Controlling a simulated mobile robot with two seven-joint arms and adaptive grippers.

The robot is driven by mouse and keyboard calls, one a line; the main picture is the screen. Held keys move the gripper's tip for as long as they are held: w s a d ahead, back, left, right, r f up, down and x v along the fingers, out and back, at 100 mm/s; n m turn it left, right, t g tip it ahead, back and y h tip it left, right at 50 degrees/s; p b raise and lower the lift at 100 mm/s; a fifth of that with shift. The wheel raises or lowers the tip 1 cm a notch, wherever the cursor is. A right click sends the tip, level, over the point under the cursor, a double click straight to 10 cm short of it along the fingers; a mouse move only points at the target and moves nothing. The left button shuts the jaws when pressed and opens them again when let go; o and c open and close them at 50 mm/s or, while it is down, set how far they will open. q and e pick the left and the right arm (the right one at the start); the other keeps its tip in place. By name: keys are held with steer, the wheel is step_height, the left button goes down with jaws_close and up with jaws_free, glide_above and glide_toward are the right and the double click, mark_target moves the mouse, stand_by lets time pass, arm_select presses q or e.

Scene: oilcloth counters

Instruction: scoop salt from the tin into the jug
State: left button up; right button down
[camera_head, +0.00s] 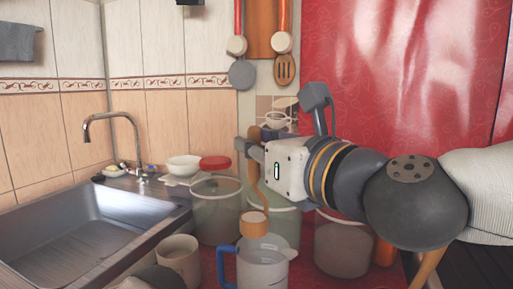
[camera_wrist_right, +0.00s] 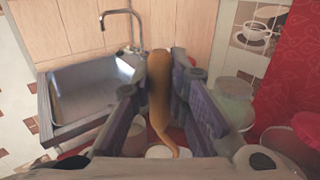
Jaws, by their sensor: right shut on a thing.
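My right gripper (camera_head: 250,148) is shut on the handle of a wooden scoop (camera_head: 257,178). The scoop hangs down, and its bowl shows directly over or at the mouth of a clear jug (camera_head: 262,272) with a blue handle. I cannot tell whether the bowl holds salt. In the right wrist view, the gripper (camera_wrist_right: 158,88) has its fingers on both sides of the scoop handle (camera_wrist_right: 159,100). A cream round container (camera_head: 178,262) stands left of the jug; it may be the tin, but its contents are hidden.
A metal sink (camera_head: 75,245) is at left, with a white bowl (camera_head: 184,166) behind. Utensils (camera_head: 284,68) hang on the wall.

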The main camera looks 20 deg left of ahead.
mark_target(252, 178)
steer(key=w+d, duration=0.4)
steer(key=w, duration=0.4)
arm_select(q)
steer(key=shift+s+f, duration=0.1)
steer(key=shift+f, duration=0.1)
arm_select(e)
steer(key=s+a+f+n, duration=0.1)
steer(key=s+a+f, duration=0.2)
steer(key=a+f, duration=0.1)
steer(key=shift+s+f+n+h, duration=0.3)
steer(key=shift+s+f+n, duration=0.05)
steer(key=shift+f+n, duration=0.1)
